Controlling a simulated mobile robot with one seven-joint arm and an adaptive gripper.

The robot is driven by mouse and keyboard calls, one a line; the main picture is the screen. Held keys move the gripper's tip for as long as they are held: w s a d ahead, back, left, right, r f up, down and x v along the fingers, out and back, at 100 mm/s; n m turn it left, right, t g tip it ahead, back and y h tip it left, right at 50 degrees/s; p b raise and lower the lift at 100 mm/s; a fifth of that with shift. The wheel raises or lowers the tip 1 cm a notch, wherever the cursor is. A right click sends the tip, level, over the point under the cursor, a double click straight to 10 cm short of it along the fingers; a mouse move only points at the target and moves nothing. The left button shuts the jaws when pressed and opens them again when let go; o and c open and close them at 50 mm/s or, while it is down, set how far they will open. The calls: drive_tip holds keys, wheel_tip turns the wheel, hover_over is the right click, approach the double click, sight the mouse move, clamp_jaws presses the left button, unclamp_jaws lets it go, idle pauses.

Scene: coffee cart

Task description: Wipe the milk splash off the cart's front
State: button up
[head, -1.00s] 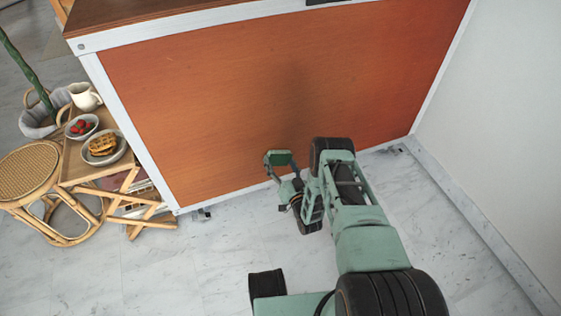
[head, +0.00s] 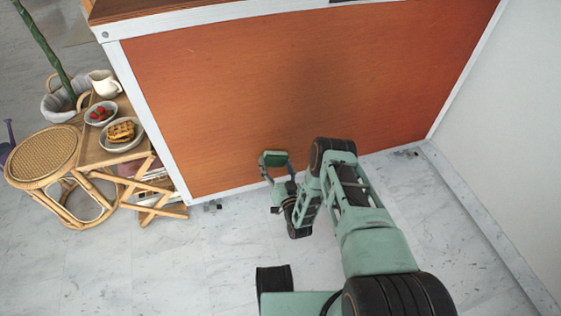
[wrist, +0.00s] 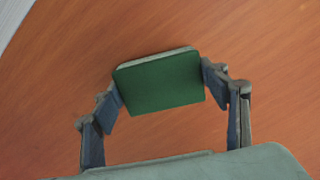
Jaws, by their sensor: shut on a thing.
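The cart's front (head: 235,85) is an orange-brown wood panel with a white metal frame; it fills the wrist view (wrist: 250,40) behind my gripper. My gripper (head: 274,170) is low at the panel, left of my arm. In the wrist view my gripper (wrist: 162,88) is shut on a green sponge (wrist: 160,85) with a paler edge, one finger on each side. The sponge (head: 274,158) is against or very close to the panel; I cannot tell if it touches. I see no milk splash on the visible panel; part is hidden behind my arm and the sponge.
To the left stand a round cane stool (head: 42,152) and a small wooden table (head: 92,152) with a waffle bowl (head: 124,134), a strawberry bowl (head: 101,114) and a white pitcher (head: 104,84). A white wall (head: 510,130) bounds the right. The marble floor (head: 150,265) is clear in front.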

drive_tip(key=shift+s+a, duration=0.2)
drive_tip(key=shift+a, duration=0.75)
drive_tip(key=shift+s+a, duration=0.2)
drive_tip(key=shift+a, duration=0.75)
drive_tip(key=shift+s, duration=0.1)
